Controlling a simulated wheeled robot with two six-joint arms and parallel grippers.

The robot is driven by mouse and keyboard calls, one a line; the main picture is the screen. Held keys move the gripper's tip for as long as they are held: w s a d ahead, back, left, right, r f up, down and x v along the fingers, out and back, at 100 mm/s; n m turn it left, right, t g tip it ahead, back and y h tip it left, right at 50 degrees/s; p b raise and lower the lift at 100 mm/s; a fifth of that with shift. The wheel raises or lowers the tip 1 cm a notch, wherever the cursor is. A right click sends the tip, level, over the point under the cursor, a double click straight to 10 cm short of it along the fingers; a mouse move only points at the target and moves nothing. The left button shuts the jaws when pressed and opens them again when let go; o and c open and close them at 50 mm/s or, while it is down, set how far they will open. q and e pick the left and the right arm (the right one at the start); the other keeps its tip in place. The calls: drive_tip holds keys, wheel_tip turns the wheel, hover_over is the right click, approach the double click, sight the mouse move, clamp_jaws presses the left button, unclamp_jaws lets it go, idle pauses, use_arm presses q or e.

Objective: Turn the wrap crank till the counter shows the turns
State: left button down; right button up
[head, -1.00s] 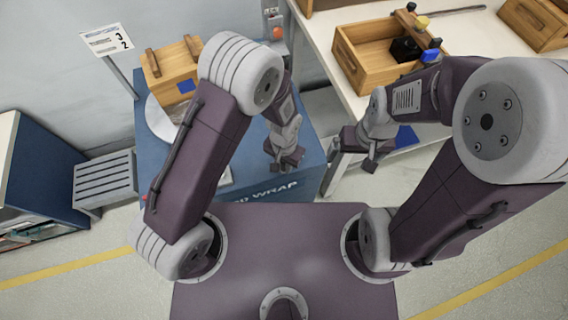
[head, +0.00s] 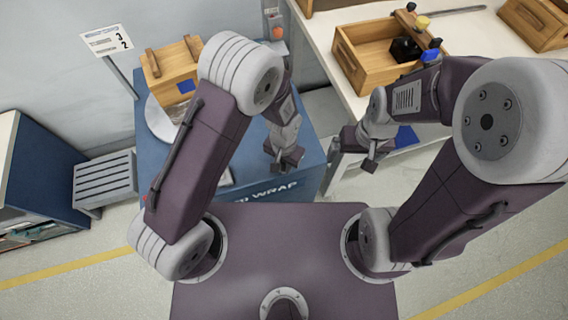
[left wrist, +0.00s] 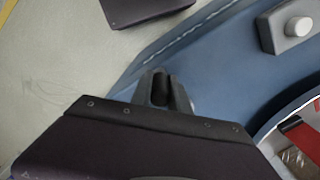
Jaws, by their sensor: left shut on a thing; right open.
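The blue wrap machine (head: 302,180) stands ahead, with WRAP lettering on its front edge. A wooden crate (head: 168,72) sits on its pale round turntable (head: 160,121). The counter sign (head: 107,40) on a post at the back left shows a 3 above a 2, with small unreadable print. My left gripper (head: 285,164) is over the machine's front right part. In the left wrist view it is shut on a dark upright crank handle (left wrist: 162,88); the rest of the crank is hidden. My right gripper (head: 362,151) is open and empty, right of the machine.
A table at the right holds an open wooden box (head: 366,66) with dark and blue items, and another wooden box (head: 535,22). A slatted grey stand (head: 103,180) and blue cabinet (head: 38,180) are left. A red button (head: 278,33) is behind the machine.

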use_arm(q)
drive_tip(key=shift+a+m, duration=0.2)
drive_tip(key=shift+m, duration=0.2)
use_arm(e)
drive_tip(key=shift+r, duration=0.15)
